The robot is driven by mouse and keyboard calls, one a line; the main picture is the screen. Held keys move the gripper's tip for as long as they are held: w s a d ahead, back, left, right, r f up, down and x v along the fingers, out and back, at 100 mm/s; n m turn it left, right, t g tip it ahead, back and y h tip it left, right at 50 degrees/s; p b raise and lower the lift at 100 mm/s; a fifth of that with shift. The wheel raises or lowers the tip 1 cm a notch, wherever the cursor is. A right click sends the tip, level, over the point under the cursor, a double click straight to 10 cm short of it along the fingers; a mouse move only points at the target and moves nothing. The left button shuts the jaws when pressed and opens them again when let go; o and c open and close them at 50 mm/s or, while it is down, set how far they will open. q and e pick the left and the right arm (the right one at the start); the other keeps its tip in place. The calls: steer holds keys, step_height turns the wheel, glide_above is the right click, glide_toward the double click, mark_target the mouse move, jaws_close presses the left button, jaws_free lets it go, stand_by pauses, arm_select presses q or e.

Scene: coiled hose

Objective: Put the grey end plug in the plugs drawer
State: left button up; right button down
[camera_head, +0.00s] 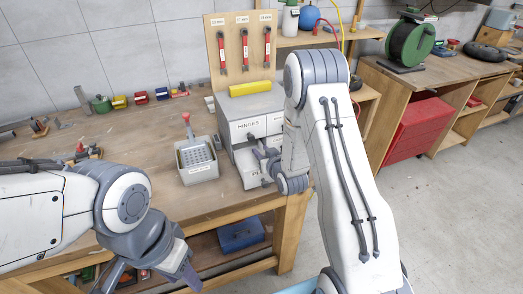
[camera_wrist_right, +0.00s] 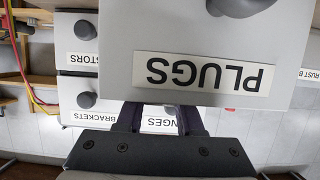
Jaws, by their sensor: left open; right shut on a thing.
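The plugs drawer shows upside down in the right wrist view, its front (camera_wrist_right: 215,30) standing close to the camera, pulled out past the other drawers. In the head view its front (camera_head: 253,179) shows low on the grey cabinet, partly behind my right gripper. My right gripper (camera_head: 262,162) is at this drawer. Its fingers (camera_wrist_right: 160,118) are spread apart in the wrist view, and their tips are hidden behind the drawer front. The grey end plug is not visible; what the fingers hold is hidden. My left gripper (camera_head: 150,280) is open and empty, low before the bench.
The hinges drawer (camera_head: 238,132) sits above the plugs drawer. The brackets drawer (camera_wrist_right: 88,91) is beside it. A grey bin (camera_head: 197,170) with a perforated insert stands left of the cabinet (camera_head: 222,140). A yellow object (camera_head: 250,89) lies on top.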

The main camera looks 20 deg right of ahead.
steer(key=shift+f, duration=0.35)
steer(key=shift+c, duration=2.3)
jaws_free()
steer(key=shift+s, duration=0.15)
steer(key=p+v, duration=0.6)
steer(key=v, duration=0.4)
